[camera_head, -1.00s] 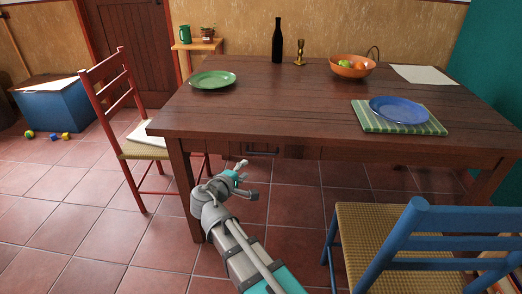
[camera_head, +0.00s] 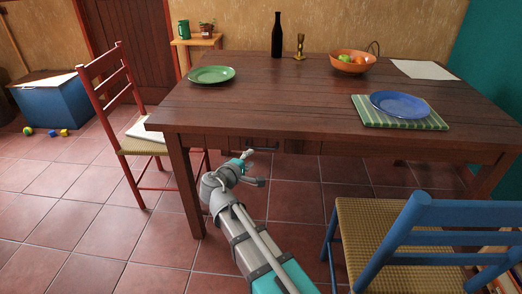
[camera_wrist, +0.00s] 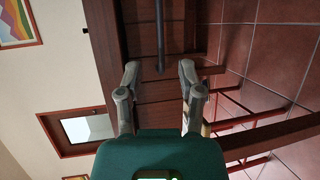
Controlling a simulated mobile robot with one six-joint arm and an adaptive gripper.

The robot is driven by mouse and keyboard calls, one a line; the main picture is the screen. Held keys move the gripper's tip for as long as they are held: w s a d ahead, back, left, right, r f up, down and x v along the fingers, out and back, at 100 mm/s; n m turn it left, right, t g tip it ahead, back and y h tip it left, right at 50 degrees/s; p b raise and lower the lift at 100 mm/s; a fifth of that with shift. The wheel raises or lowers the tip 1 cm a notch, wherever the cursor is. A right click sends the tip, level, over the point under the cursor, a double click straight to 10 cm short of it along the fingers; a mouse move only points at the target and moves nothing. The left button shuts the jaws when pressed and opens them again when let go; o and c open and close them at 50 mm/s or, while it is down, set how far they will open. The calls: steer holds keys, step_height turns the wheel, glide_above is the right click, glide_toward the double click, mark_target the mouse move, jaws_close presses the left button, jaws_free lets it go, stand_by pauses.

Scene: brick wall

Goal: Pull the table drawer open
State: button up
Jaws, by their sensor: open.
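The brown wooden table (camera_head: 330,110) has a drawer under its top at the near side. In the head view the drawer front (camera_head: 290,146) is a shaded strip, partly hidden by my gripper (camera_head: 248,158). In the wrist view a dark bar handle (camera_wrist: 160,35) runs along the wooden drawer front (camera_wrist: 140,40). My gripper (camera_wrist: 159,78) is open there, with one finger on each side of the handle's line. The handle's end lies between or just beyond the fingertips; contact cannot be told. The drawer looks shut.
A blue chair (camera_head: 400,240) with a woven seat stands at the near right, and a red chair (camera_head: 120,120) at the left. A green plate (camera_head: 211,75), blue plate (camera_head: 400,104), bottle (camera_head: 277,35) and fruit bowl (camera_head: 352,66) are on the table. Tiled floor is free between the chairs.

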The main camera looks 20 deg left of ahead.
mark_target(263, 148)
steer(key=b+x, duration=0.1)
steer(key=x, duration=0.8)
steer(key=shift+w+b, duration=0.2)
steer(key=shift+b, duration=0.1)
jaws_close()
